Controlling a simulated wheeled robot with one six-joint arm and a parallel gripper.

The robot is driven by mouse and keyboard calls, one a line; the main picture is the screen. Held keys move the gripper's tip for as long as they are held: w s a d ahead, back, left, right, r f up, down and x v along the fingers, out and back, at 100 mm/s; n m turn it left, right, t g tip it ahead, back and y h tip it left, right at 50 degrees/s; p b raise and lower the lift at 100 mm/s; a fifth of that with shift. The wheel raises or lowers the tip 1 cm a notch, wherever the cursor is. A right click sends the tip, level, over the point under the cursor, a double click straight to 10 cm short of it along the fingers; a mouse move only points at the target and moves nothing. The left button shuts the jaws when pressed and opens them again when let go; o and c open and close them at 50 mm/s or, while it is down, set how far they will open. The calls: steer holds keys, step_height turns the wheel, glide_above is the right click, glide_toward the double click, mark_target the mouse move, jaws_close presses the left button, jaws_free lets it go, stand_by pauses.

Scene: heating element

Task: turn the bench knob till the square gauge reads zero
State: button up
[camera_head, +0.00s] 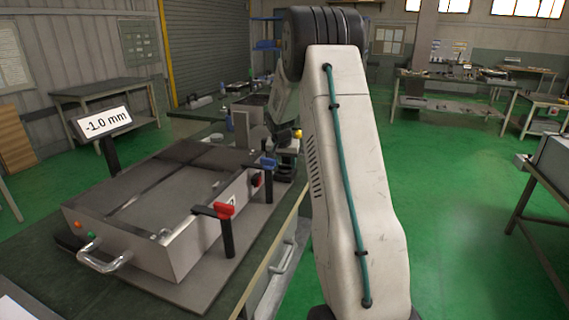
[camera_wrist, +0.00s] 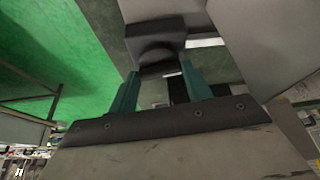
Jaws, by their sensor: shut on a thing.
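The gauge display (camera_head: 106,122) is a white plate on a black post at the left of the head view and reads -1.0 mm. In the wrist view, my gripper (camera_wrist: 159,82) has its two teal fingers on either side of a dark blocky part (camera_wrist: 155,42), which looks like the knob. The fingers are shut on it. My own gripper body hides its lower part. In the head view, my arm covers much of this spot, and I cannot make out the fingers or the knob clearly.
A grey metal fixture (camera_head: 190,253) with a front handle (camera_head: 103,262) lies on the bench. Green floor (camera_head: 455,215) is open to the right, with a table (camera_head: 517,207) at the edge.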

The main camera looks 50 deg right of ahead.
steer(key=n, duration=0.2)
steer(key=n+t+y, duration=0.1)
steer(key=n, duration=0.1)
steer(key=shift+s+d, duration=0.15)
steer(key=shift+s, duration=0.05)
steer(key=shift+d+n+t+y, duration=0.1)
steer(key=shift+n+t+y, duration=0.2)
steer(key=shift+n, duration=0.75)
steer(key=shift+d+n+t+y, duration=0.15)
steer(key=shift+n+y, duration=0.25)
steer(key=shift+n, duration=0.65)
steer(key=shift+a, duration=0.1)
steer(key=o, duration=1)
steer(key=shift+s, duration=0.1)
steer(key=shift+v, duration=3.9)
